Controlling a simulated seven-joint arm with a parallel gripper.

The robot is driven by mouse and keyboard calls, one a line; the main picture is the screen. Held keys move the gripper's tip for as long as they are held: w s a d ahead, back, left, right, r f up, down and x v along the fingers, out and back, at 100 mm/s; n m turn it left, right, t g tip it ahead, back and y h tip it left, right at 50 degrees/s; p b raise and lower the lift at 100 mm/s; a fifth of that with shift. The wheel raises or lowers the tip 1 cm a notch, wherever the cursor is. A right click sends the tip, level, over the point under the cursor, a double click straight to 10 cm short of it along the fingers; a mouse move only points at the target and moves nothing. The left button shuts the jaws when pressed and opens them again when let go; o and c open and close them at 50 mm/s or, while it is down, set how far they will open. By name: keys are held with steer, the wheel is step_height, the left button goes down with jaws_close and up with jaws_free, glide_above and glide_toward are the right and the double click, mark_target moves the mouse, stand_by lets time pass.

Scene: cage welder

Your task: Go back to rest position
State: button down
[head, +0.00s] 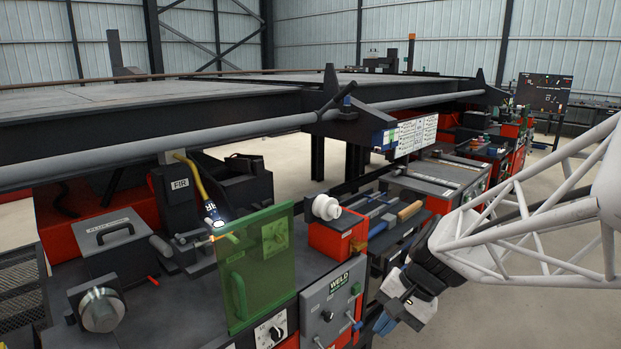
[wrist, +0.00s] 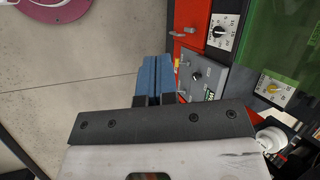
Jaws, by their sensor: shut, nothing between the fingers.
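My gripper (head: 384,322) is at the lower right of the head view, in front of and to the right of the WELD control box (head: 334,301). In the wrist view its two blue fingers (wrist: 156,78) are together with nothing between them. The grey WELD panel also shows in the wrist view (wrist: 205,76), just right of the fingers. I cannot tell from these views whether the fingers touch the panel's edge.
A green transparent shield (head: 256,270) stands left of the WELD box. A red box with a white spool (head: 326,207) and a tool tray (head: 385,225) lie behind. A long grey pipe (head: 200,141) runs along the large table. Open floor (head: 520,310) lies at right.

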steer(key=s+d+r+n+t+h, duration=0.1)
steer(key=s+d+r+n+h, duration=0.1)
steer(key=s, duration=0.4)
steer(key=s+d+r+n+t+h, duration=0.2)
steer(key=s+d+r+n+h, duration=0.1)
steer(key=s, duration=0.4)
steer(key=shift+n+h, duration=0.3)
steer(key=shift+h, duration=0.3)
stand_by(2.6)
